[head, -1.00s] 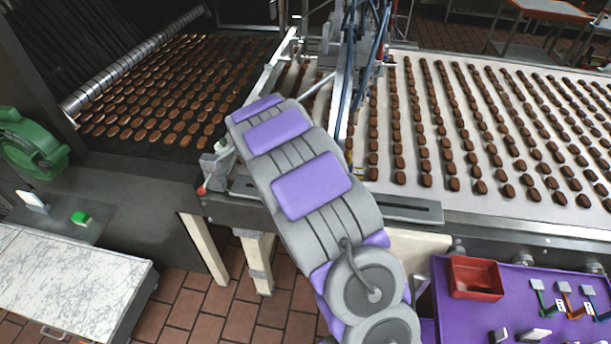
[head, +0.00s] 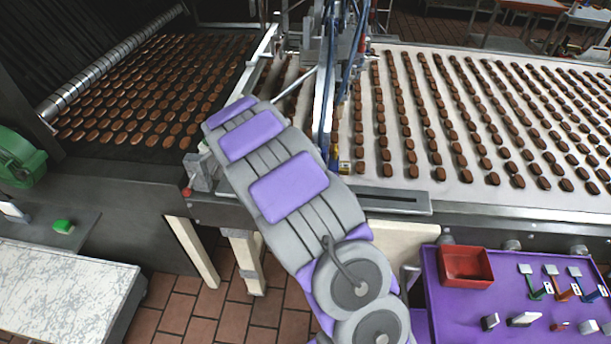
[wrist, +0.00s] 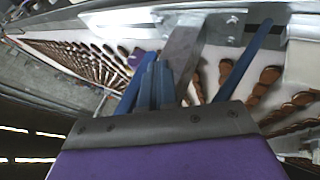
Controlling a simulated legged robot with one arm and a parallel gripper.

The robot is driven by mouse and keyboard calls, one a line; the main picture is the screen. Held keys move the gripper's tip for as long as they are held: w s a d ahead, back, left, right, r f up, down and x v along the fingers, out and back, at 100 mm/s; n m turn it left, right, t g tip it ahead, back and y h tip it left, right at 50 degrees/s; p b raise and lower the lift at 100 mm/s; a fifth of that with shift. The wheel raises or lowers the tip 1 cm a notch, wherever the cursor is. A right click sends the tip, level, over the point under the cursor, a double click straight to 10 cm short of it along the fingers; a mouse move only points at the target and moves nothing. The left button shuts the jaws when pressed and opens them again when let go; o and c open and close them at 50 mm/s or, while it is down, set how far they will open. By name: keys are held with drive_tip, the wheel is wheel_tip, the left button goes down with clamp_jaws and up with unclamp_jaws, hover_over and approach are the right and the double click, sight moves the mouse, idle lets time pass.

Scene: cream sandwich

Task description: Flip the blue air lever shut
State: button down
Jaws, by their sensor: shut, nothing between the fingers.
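I cannot single out the blue air lever. Blue strips or hoses (head: 328,95) run down the front of the depositing machine (head: 345,40) at the top middle of the head view, just right of my arm. In the wrist view, several narrow blue pieces show beyond the dark edge of my gripper; one long blue bar (wrist: 245,60) slants at the right. My gripper (wrist: 158,85) is shut and empty; its tips are hard to tell from the blue parts around them. In the head view my arm hides the gripper. I cannot tell whether it touches the lever.
A dark belt (head: 60,150) with brown biscuits lies at left, a white belt (head: 480,205) with rows of biscuits at right. A purple table (head: 450,315) holds a red bin (head: 466,266) and small coloured levers (head: 562,292). A marble-topped cabinet (head: 60,290) stands lower left.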

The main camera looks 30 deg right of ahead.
drive_tip(key=shift+d+f+b, duration=0.1)
drive_tip(key=shift+f+b, duration=0.1)
drive_tip(key=shift+b, duration=0.3)
drive_tip(key=s+d+n+g+h+b, duration=0.2)
drive_tip(key=d+h+b, duration=0.3)
drive_tip(key=h+b, duration=0.3)
drive_tip(key=s+g+b, duration=0.1)
drive_tip(key=b, duration=0.3)
drive_tip(key=shift+s+d+r+g, duration=0.15)
drive_tip(key=shift+s+r+g, duration=0.2)
drive_tip(key=shift+s+g, duration=0.05)
drive_tip(key=shift+d+r+n, duration=0.1)
drive_tip(key=shift+n, duration=0.2)
idle(1.1)
